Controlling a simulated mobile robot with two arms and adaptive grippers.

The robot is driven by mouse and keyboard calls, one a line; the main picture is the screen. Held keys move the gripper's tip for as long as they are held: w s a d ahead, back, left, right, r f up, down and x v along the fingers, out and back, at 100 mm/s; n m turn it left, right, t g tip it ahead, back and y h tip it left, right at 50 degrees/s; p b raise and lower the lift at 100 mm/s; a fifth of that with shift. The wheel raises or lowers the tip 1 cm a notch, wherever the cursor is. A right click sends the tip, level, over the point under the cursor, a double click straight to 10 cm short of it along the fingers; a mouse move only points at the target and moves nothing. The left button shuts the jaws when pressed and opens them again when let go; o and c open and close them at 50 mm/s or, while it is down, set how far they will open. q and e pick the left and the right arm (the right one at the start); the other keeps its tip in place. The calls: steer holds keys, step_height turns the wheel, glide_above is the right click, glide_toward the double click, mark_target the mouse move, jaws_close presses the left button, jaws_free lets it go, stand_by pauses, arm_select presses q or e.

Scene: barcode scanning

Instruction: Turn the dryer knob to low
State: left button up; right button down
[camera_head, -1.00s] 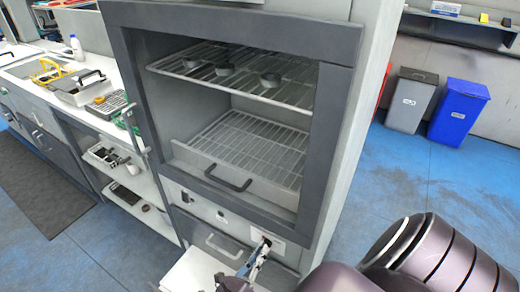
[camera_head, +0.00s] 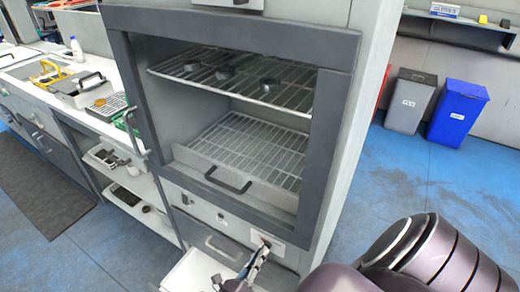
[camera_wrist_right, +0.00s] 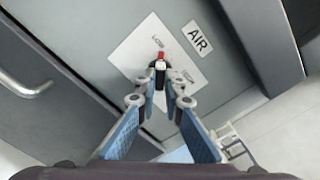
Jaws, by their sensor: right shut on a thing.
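The dryer knob (camera_wrist_right: 160,64) is small and black with a red mark at its top in the right wrist view. It sits on a white label plate (camera_wrist_right: 128,60) with small, hard-to-read print. My right gripper (camera_wrist_right: 167,86) has its fingertips closed around the knob. In the head view my right gripper (camera_head: 261,250) reaches up to the label plate (camera_head: 270,240) on the dryer's front panel, and the knob is mostly hidden by the fingers. The dryer (camera_head: 120,60) stands open, with wire racks inside. My left gripper is not in view.
A drawer handle (camera_head: 223,249) is left of my right gripper. A white counter (camera_head: 90,82) with tools is on the left. Grey (camera_head: 410,100) and blue (camera_head: 457,110) bins stand at right, with clear floor before them.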

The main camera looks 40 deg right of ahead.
steer(key=c, duration=2)
jaws_free()
steer(key=shift+d, duration=0.2)
steer(key=shift+c, duration=0.2)
steer(key=shift+a, duration=0.15)
